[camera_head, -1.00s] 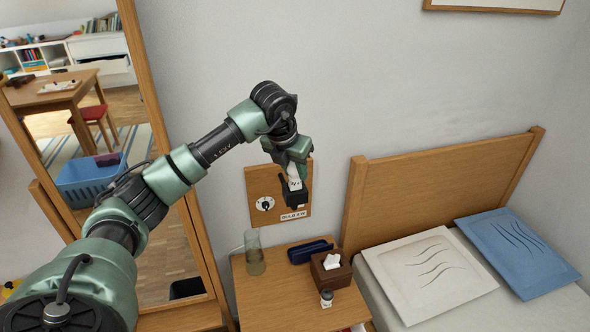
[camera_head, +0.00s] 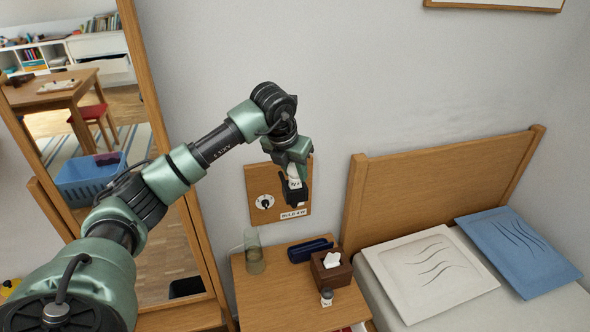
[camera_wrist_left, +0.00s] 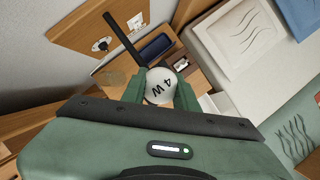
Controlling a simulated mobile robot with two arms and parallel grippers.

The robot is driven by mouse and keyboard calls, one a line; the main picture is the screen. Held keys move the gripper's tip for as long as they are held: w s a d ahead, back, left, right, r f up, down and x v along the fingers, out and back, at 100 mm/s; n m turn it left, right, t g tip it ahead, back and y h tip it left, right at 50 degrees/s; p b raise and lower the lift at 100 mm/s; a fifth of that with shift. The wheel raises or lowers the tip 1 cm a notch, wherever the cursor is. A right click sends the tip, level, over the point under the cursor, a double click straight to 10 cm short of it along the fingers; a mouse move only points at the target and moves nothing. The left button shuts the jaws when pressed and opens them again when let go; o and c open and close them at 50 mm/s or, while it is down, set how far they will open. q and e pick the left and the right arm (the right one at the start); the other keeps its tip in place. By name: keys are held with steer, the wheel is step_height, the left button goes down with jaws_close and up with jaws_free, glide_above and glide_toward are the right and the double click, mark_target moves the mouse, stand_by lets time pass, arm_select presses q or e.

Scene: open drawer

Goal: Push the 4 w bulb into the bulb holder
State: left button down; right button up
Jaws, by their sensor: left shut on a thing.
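A wooden board (camera_head: 258,182) hangs on the wall, with a round white fitting with a dark centre (camera_head: 265,202) on its left and a white label (camera_head: 293,214) at its lower edge. My left gripper (camera_head: 293,190) is in front of the board's right part and is shut on the white bulb (camera_head: 295,182). In the left wrist view the bulb (camera_wrist_left: 160,86) reads "4 W" and sits between the fingers. The board (camera_wrist_left: 85,28) and the round fitting (camera_wrist_left: 102,45) show beyond, up and left. I cannot tell whether the bulb touches anything on the board.
Below the board, a bedside table (camera_head: 285,292) holds a glass (camera_head: 254,255), a dark blue case (camera_head: 310,250), a brown tissue box (camera_head: 330,270) and a small jar (camera_head: 326,297). A bed with a wooden headboard (camera_head: 440,190) stands right. A mirror stands left.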

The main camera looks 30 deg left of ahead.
mark_target(293, 166)
arm_select(q)
steer(key=shift+f, duration=0.25)
steer(key=c, duration=1)
jaws_free()
steer(key=shift+r, duration=0.1)
steer(key=b+v, duration=0.2)
steer(key=v, duration=0.5)
steer(key=shift+s+r, duration=0.15)
steer(key=shift+r, duration=0.25)
